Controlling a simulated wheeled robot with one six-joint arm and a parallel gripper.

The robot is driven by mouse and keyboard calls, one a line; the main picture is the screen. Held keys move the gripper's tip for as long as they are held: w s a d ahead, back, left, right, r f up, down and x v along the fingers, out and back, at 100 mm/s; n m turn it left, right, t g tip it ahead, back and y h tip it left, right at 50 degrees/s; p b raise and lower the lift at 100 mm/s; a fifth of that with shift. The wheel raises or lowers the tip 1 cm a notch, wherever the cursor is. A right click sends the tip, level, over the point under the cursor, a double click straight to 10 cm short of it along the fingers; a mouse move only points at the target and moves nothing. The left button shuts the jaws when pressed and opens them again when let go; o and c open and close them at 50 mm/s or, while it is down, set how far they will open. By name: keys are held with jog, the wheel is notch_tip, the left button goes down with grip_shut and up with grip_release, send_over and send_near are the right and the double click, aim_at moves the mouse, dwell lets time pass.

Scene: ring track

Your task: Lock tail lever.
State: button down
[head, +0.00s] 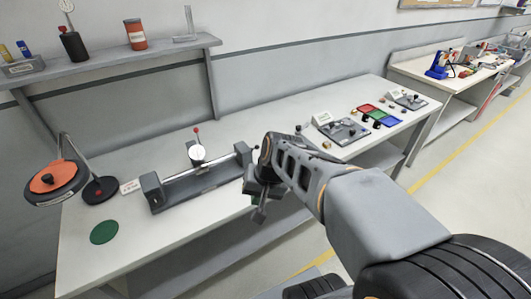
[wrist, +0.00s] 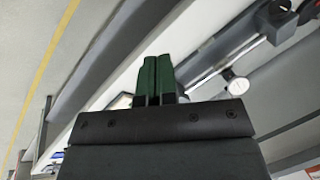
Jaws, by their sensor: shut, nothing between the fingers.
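A grey bench fixture (head: 190,188) with a long silver bar stands on the white bench. Its left end block (head: 153,190) is plain in the head view. Its right, tail end (head: 243,153) is partly covered by my arm, and I cannot make out the tail lever there. The wrist view shows a dark end block (wrist: 280,22) with a round knob, upper right; I cannot tell which end it is. My gripper (head: 259,214) points down beside the tail end, over the bench's front edge. Its green fingers (wrist: 157,58) are together and empty, apart from the block.
A dial gauge (head: 197,152) with a red-tipped stem stands behind the bar. Small panels (head: 340,130) and coloured trays (head: 376,116) lie to the right. A shelf (head: 110,55) hangs above.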

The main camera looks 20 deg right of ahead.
jog(key=w+d+f+m+t+y+b, duration=0.2)
jog(key=w+d+f+m+t+y, duration=0.3)
jog(key=w+d+m, duration=0.6)
jog(key=w+d+f+m+t, duration=0.2)
jog(key=d+m, duration=0.3)
jog(key=w+d+f+m+t+b, duration=0.1)
jog(key=w+d+f+m+t, duration=0.2)
jog(key=d+m, duration=0.2)
jog(key=shift+d+m+h, duration=0.3)
jog(key=shift+d, duration=0.5)
jog(key=x, duration=1)
jog(key=shift+a+r+p, duration=0.1)
jog(key=shift+a+p, duration=0.1)
jog(key=shift+p, duration=0.2)
jog(key=shift+w+a+r+p, duration=0.3)
jog(key=shift+w+a+r, duration=0.1)
jog(key=shift+w+a, duration=0.25)
jog(key=shift+w+a+r+p, duration=0.25)
jog(key=shift+w+a+r, duration=0.2)
jog(key=shift+w+a, duration=0.15)
